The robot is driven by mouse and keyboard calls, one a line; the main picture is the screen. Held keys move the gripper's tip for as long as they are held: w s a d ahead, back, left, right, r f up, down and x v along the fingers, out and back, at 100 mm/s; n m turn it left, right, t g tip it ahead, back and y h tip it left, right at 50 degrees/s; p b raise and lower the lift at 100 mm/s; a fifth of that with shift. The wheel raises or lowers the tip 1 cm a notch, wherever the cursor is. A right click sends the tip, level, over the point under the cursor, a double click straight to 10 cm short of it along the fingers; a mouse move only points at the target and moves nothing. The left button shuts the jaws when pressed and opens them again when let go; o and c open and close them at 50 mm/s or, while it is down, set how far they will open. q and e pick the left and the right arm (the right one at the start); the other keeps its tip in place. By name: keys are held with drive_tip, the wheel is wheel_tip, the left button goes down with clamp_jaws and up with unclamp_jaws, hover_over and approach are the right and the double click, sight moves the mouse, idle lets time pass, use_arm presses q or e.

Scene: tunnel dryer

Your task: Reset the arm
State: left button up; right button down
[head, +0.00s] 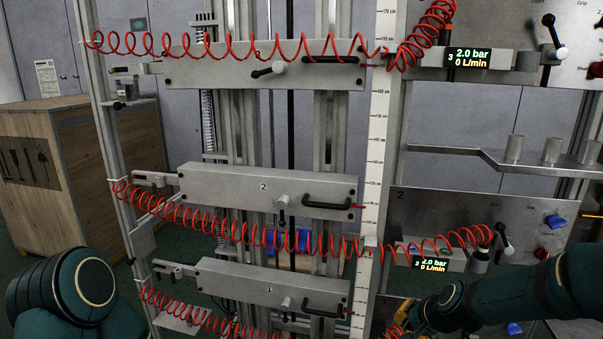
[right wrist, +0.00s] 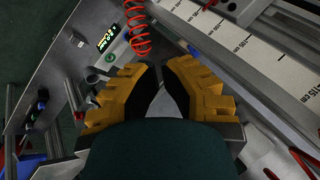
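My right gripper (head: 397,325) is low in the head view, partly cut off by the bottom edge, in front of the frame near the white ruler strip. In the right wrist view its two yellow fingers with black pads (right wrist: 160,72) stand with a narrow gap between them and nothing held. My right arm (head: 520,297) comes in from the right, across the lower panel. Only a rounded part of my left arm (head: 75,290) shows at the lower left; the left gripper is out of view.
Metal bars with black handles, numbered 2 (head: 250,187) and 1 (head: 255,287), cross the frame ahead. Red coiled hoses (head: 200,215) hang across it. A control panel (head: 450,215) with a pressure display stands at right. A wooden crate (head: 85,165) is at left.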

drive_tip(key=s+a+f+n+g+b, duration=0.1)
drive_tip(key=s+a+f+n, duration=0.1)
drive_tip(key=s+a+f, duration=0.2)
drive_tip(key=s+a+f+n+g+y+b, duration=0.1)
drive_tip(key=s+a+f, duration=0.4)
drive_tip(key=s+f, duration=0.5)
drive_tip(key=s+a+f+n+g+b, duration=0.1)
drive_tip(key=s+a+f, duration=0.4)
drive_tip(key=f, duration=0.5)
drive_tip(key=s+n+g, duration=0.1)
drive_tip(key=s+n, duration=0.1)
drive_tip(key=shift+f+n+g, duration=0.3)
drive_tip(key=shift+n+g, duration=0.1)
